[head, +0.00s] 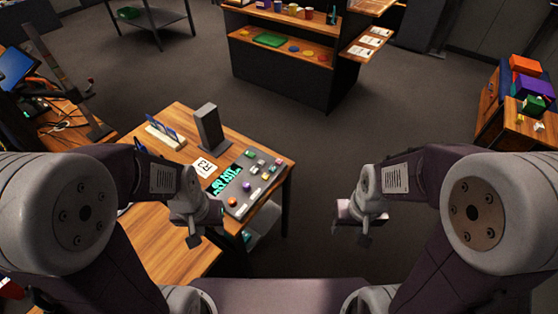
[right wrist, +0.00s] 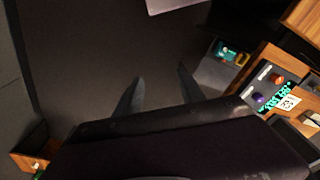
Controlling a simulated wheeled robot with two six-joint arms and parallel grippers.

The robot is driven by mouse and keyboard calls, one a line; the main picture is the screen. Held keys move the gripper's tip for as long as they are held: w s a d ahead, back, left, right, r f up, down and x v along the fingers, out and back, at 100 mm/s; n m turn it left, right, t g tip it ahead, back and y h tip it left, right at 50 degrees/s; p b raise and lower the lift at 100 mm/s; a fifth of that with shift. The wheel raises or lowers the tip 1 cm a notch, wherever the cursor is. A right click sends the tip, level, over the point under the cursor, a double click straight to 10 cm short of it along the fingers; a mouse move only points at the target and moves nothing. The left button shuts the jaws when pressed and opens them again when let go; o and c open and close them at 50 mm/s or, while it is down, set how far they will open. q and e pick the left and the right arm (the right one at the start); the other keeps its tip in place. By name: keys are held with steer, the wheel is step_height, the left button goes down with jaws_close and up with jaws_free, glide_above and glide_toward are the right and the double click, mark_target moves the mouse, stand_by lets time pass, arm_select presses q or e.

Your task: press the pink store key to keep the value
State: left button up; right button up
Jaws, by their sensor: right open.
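The grey trackball panel (head: 240,208) lies on the wooden table left of centre in the head view. It bears a green lit display (head: 227,180), a purple ball (head: 246,186), an orange knob (head: 232,202) and several small keys. A small pinkish key (head: 278,161) sits near its far right corner; it is too small to be sure of. My left gripper (head: 205,235) hangs by the panel's near left side, apart from the pinkish key; its jaws are unclear. My right gripper (head: 352,222) is over the floor, right of the table. Its fingers stand apart and empty in the right wrist view (right wrist: 158,95).
A dark upright block (head: 209,130), a card marked R3 (head: 204,167) and a holder with blue pieces (head: 164,136) stand by the panel. A shelf unit (head: 285,65) is at the back. Open floor lies right of the table.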

jaws_close()
stand_by(1.5)
